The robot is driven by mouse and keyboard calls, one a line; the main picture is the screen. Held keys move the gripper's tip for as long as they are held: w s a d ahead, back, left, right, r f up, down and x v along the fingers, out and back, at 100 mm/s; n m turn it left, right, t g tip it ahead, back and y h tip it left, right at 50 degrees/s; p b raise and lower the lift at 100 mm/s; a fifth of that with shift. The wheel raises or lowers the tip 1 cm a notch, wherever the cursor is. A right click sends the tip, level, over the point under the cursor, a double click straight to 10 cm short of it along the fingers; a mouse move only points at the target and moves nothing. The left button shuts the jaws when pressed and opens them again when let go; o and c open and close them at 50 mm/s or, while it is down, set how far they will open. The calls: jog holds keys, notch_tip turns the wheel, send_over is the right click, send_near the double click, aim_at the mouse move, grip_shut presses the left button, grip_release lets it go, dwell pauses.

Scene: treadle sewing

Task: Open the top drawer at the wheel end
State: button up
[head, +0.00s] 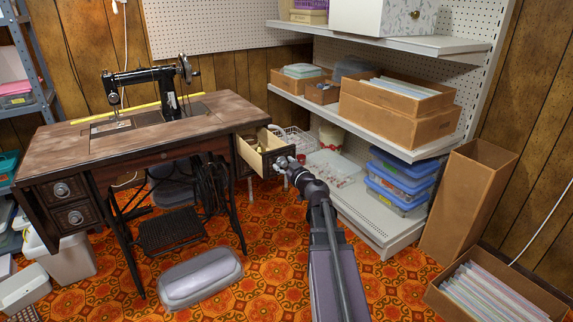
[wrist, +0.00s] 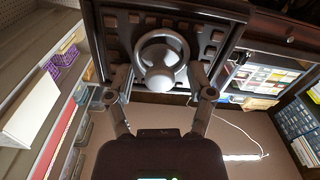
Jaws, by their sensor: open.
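The treadle sewing table (head: 150,135) carries a black sewing machine (head: 165,95) with its handwheel (head: 185,70) at the right end. At that end a drawer (head: 249,154) is pulled well out, its pale inside showing with some small items in it. My gripper (head: 284,164) is at the drawer's dark front. In the wrist view my gripper (wrist: 160,82) is open, its two fingers on either side of the round metal pull (wrist: 162,50) on the dark drawer front (wrist: 215,42). The fingers look apart from the pull, though contact is hard to judge.
White shelving (head: 365,125) with cardboard boxes (head: 395,110) and blue bins (head: 400,182) stands to the right of the drawer. A tall cardboard box (head: 467,200) is further right. A grey lidded case (head: 201,278) lies on the patterned floor. Some floor in front of the table is clear.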

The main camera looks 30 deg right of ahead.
jog(key=shift+s, duration=0.1)
jog(key=s, duration=0.7)
jog(key=shift+s+d, duration=0.15)
dwell(0.6)
jog(key=s+a+f+n+g+y+p, duration=0.1)
jog(key=a+f+g+y, duration=0.25)
jog(key=a, duration=0.65)
jog(key=a+f+n+g+y+p, duration=0.15)
jog(key=a+f+g, duration=0.3)
jog(key=a, duration=0.55)
jog(key=s+a+f+m+g+h+p, duration=0.2)
jog(key=s+a+m+g+h, duration=0.15)
jog(key=s+g, duration=0.2)
jog(key=s+a+f+m+g+h+p, duration=0.2)
jog(key=s+a+g, duration=0.25)
jog(key=s, duration=0.25)
notch_tip(320, 180, up, 38)
jog(key=p, duration=3.7)
jog(key=shift+d+f+p, duration=0.2)
jog(key=shift+d+p, duration=0.1)
jog(key=shift+p, duration=0.05)
